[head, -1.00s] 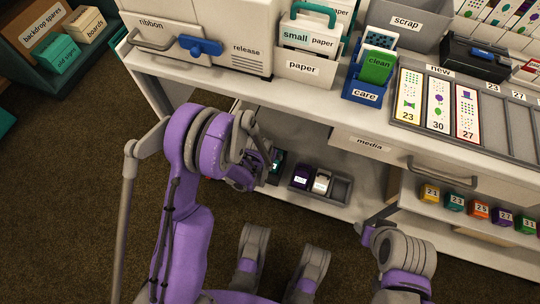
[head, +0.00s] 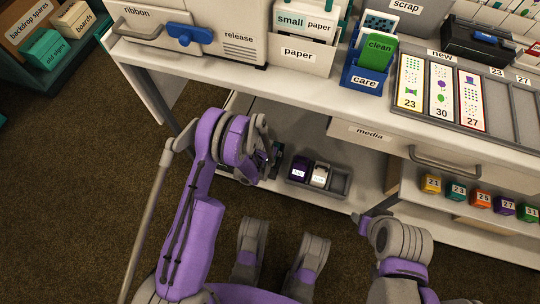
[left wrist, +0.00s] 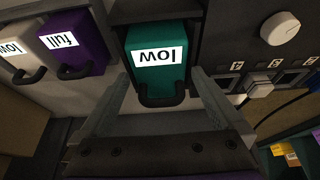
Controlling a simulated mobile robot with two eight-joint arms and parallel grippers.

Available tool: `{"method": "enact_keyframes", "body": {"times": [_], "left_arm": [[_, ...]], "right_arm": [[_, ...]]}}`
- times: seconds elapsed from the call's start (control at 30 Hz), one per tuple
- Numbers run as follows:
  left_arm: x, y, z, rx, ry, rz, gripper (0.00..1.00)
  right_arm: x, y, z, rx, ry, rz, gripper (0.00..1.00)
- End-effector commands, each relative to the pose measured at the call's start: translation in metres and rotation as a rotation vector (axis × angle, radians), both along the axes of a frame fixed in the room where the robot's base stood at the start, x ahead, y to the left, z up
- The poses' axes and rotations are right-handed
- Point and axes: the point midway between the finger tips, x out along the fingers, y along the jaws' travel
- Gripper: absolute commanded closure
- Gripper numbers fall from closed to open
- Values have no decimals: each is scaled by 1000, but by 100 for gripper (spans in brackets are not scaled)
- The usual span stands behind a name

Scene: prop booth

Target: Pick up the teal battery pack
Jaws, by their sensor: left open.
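The teal battery pack (left wrist: 156,62) is in the left wrist view, in a dark slot, with an upside-down "low" label and a dark handle at its front. My left gripper (left wrist: 162,88) is open, with one finger on each side of the pack's handle end; I cannot tell whether they touch it. In the head view my left gripper (head: 270,162) is at the lower shelf and mostly hides the pack.
A grey tray (head: 339,183) right of the gripper holds a purple "full" pack (left wrist: 75,43) and a white "low" pack (left wrist: 20,55). A knob (left wrist: 280,28) and several numbered sockets lie right of the slot. The counter (head: 300,90) overhangs the shelf.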

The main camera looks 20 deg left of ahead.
Motion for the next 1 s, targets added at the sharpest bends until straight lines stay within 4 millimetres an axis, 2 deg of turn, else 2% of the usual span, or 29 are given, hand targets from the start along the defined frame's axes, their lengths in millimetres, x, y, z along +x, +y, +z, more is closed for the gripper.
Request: {"method": "enact_keyframes", "body": {"times": [0.1,0.33,0.87,0.9,1.0], "left_arm": [[3,0,-8,0,0,0,0],[3,0,-8,0,0,0,2],[3,0,-7,0,0,0,97],[3,0,-7,0,0,0,100],[3,0,-7,0,-1,0,100]], "right_arm": [[0,0,-2,0,-1,0,50],[0,0,-1,0,0,0,50],[0,0,-1,0,0,0,50],[0,0,-1,0,0,0,50],[0,0,-1,0,0,0,50]]}}
